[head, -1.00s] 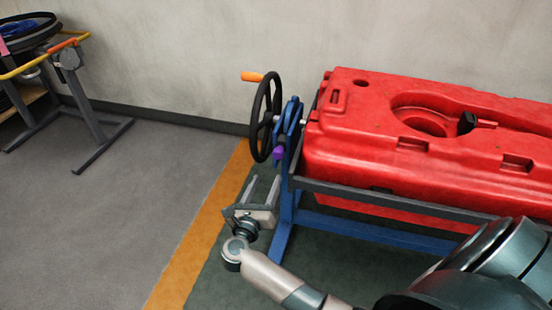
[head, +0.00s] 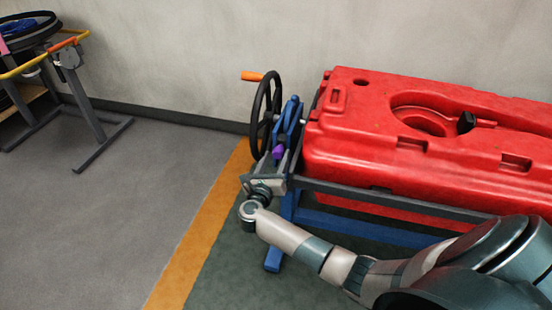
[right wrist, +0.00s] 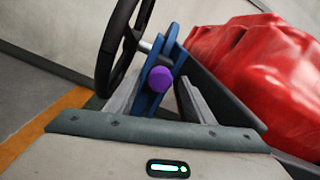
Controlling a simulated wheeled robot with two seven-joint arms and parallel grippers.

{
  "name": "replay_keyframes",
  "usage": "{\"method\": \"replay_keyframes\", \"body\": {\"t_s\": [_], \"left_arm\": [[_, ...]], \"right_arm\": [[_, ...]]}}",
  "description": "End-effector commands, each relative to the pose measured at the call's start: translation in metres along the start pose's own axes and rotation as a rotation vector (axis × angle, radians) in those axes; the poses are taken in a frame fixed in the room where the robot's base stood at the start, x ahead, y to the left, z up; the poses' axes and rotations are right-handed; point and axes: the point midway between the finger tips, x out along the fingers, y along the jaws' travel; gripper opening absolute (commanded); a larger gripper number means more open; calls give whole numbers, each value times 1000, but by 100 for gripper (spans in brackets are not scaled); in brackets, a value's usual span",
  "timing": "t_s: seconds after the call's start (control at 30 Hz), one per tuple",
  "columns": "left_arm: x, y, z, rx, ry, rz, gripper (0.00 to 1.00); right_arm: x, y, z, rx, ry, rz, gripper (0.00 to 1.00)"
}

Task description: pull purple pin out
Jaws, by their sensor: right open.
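The purple pin (head: 278,152) has a round knob and sits in the blue bracket (head: 290,118) beside the black handwheel. In the right wrist view the purple knob (right wrist: 160,79) shows between the two grey fingers, with the blue bracket behind it. My right gripper (head: 271,164) is open, at the near side of the pin, just below the knob in the head view. I cannot tell whether either finger touches it. The pin's shaft is hidden. My left gripper is not in view.
The black handwheel (head: 266,112) with an orange handle (head: 252,76) stands just left of the pin. The red tank (head: 380,160) lies right, on a blue and grey frame (head: 370,230). A metal stand (head: 85,100) is far left. Grey floor between is clear.

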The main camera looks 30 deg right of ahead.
Motion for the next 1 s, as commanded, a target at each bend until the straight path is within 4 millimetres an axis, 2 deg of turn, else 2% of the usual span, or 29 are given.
{"method": "replay_keyframes", "body": {"t_s": [0.1,0.13,0.3,0.33,0.57,0.8,1.0], "left_arm": [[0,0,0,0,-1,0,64],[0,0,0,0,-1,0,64],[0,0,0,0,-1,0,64],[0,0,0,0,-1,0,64],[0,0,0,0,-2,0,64],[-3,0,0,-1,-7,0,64],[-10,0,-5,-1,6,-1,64]], "right_arm": [[0,0,0,0,0,0,48],[0,0,0,0,0,0,44],[0,0,0,0,0,0,3],[0,0,0,0,0,0,0],[-6,2,0,4,2,3,0],[-32,6,0,12,3,11,0],[-45,2,0,4,1,5,0]]}}
